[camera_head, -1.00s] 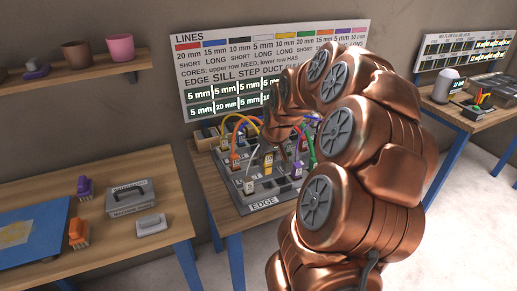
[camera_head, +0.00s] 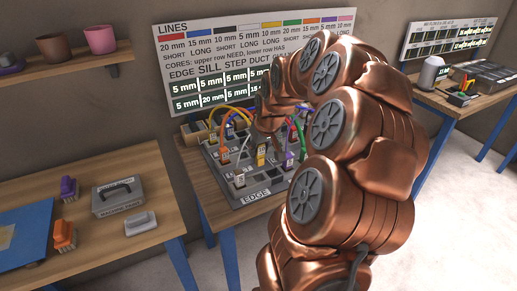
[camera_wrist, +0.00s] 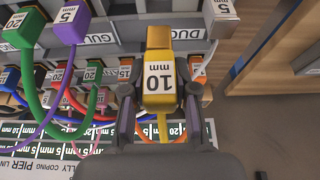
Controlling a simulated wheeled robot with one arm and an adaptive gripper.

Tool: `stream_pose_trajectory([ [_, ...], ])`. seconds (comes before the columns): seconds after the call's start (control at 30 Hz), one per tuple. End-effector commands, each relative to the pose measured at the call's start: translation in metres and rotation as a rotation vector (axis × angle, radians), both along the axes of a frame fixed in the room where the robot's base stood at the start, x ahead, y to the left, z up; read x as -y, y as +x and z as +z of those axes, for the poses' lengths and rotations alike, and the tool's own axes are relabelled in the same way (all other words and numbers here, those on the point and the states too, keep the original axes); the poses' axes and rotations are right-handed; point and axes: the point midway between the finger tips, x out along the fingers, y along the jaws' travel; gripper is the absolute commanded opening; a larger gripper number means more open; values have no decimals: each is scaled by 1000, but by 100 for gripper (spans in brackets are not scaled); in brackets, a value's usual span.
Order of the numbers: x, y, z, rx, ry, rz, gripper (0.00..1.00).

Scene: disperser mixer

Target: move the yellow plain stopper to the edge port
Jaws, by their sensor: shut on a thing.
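The yellow stopper (camera_wrist: 159,72), labelled 10 mm, sits upright in the wrist picture between the two dark fingers of my gripper (camera_wrist: 159,98). My gripper is shut on it. In the head view the yellow stopper (camera_head: 261,156) shows over the middle of the grey port panel (camera_head: 225,188), below the end of my copper arm. The EDGE label (camera_head: 255,195) is on the panel's front side, nearer the camera than the stopper. I cannot tell whether the stopper's lower end is in a port or above it. My fingertips are hard to make out in the head view.
Other plugs with orange, green (camera_wrist: 30,28), purple (camera_wrist: 69,16) and white cables crowd the panel around the stopper. A grey plug (camera_wrist: 221,16) stands close on the right in the wrist view. A sign board (camera_head: 240,65) rises behind. A side table (camera_head: 90,220) stands left.

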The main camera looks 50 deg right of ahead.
Motion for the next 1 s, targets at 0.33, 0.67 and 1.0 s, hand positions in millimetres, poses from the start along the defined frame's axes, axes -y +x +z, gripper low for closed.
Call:
stream_pose_trajectory([
  [0.33, 0, -1, -32, -2, 2, -1, 0],
  [0.67, 0, 0, -48, -1, 2, -1, 0],
  [1.0, 0, 0, -47, -1, 0, 0, 0],
])
